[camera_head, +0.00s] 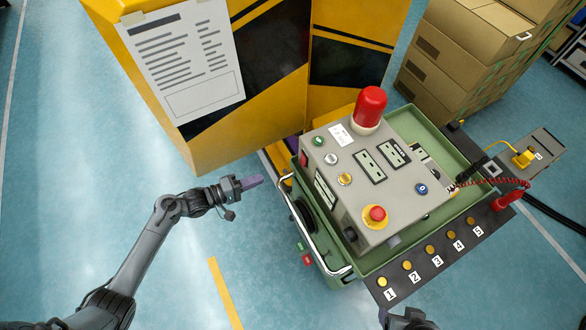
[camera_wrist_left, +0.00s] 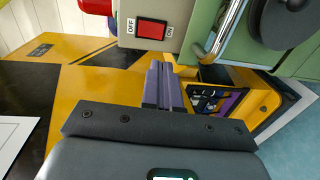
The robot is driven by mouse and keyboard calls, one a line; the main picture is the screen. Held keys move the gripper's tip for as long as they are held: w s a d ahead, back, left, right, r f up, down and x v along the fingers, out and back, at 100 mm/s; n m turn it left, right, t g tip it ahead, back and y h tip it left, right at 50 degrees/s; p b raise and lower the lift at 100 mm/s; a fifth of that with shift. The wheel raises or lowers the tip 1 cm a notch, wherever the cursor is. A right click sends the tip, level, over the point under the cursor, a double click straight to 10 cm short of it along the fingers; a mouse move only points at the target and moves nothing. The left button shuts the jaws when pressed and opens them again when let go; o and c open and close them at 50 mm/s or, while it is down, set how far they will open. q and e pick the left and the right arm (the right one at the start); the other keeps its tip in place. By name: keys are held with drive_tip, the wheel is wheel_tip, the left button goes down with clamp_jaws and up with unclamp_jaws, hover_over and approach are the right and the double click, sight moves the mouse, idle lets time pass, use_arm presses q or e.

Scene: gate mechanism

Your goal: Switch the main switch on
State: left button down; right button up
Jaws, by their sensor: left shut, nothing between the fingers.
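The main switch is a red rocker (camera_wrist_left: 152,28) in the side of the grey control box (camera_head: 375,175). The left wrist view shows it between OFF and ON labels. I cannot tell which way the rocker is pressed. My left gripper (camera_head: 254,182) is shut and empty, left of the box and apart from it. Its purple fingers also show in the left wrist view (camera_wrist_left: 164,85), below the switch in the picture. My right gripper (camera_head: 410,318) is only partly in view at the bottom edge.
The box stands on a green cart with a metal handle (camera_head: 325,265). A red lamp (camera_head: 369,104) and a red emergency button (camera_head: 376,214) sit on the box. A yellow-black gate cabinet (camera_head: 275,80) stands behind. Numbered yellow buttons line a dark strip (camera_head: 440,258). Floor left is clear.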

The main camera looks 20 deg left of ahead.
sight(301, 162)
idle(0.4)
use_arm(q)
drive_tip(key=b+x, duration=0.2)
drive_tip(key=x, duration=1.2)
drive_tip(key=shift+b, duration=0.3)
drive_tip(key=shift+d, duration=0.1)
